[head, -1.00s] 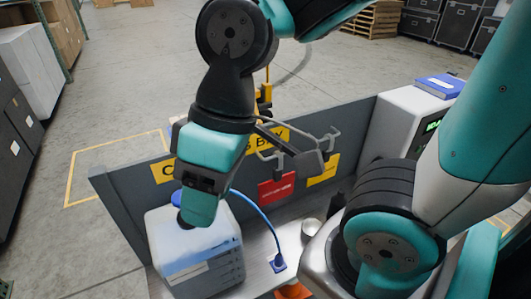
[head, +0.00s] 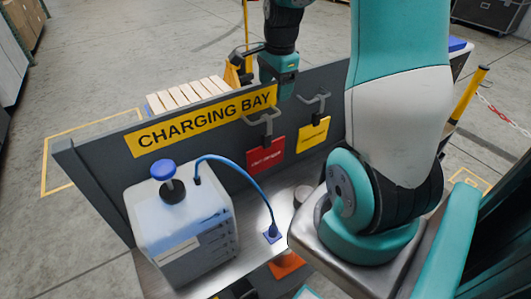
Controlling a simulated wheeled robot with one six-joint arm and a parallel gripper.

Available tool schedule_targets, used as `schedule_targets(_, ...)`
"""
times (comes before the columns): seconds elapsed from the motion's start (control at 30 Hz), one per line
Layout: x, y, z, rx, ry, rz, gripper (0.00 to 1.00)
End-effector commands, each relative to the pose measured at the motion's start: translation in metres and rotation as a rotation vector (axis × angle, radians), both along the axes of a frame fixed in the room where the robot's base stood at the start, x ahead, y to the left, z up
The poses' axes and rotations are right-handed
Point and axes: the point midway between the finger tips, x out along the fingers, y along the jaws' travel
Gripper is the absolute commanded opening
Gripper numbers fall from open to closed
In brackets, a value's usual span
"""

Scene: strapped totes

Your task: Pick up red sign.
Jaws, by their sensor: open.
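The red sign (head: 266,155) hangs from a grey hook (head: 262,125) on the front of the dark panel, under the right part of the yellow "CHARGING BAY" sign (head: 200,120). A yellow sign (head: 313,134) hangs on a second hook (head: 314,102) to its right. My gripper (head: 281,78) is at the panel's top edge, above and slightly right of the red sign and apart from it. Its teal housing shows; its fingers are mostly hidden from this view. It is open, and nothing is seen held in it.
A small round can (head: 303,194) stands near my arm. A wooden slatted stack (head: 190,96) is behind the panel.

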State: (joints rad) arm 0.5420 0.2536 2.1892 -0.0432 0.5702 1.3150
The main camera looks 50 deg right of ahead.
Motion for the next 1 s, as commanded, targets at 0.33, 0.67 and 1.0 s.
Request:
schedule_targets(0.33,0.009,0.0,-0.064,0.002,0.002,0.006,0.71)
schedule_targets(0.67,0.016,0.001,-0.094,0.003,0.004,0.007,0.71)
schedule_targets(1.0,0.02,0.0,-0.121,0.0,-0.002,0.007,0.71)
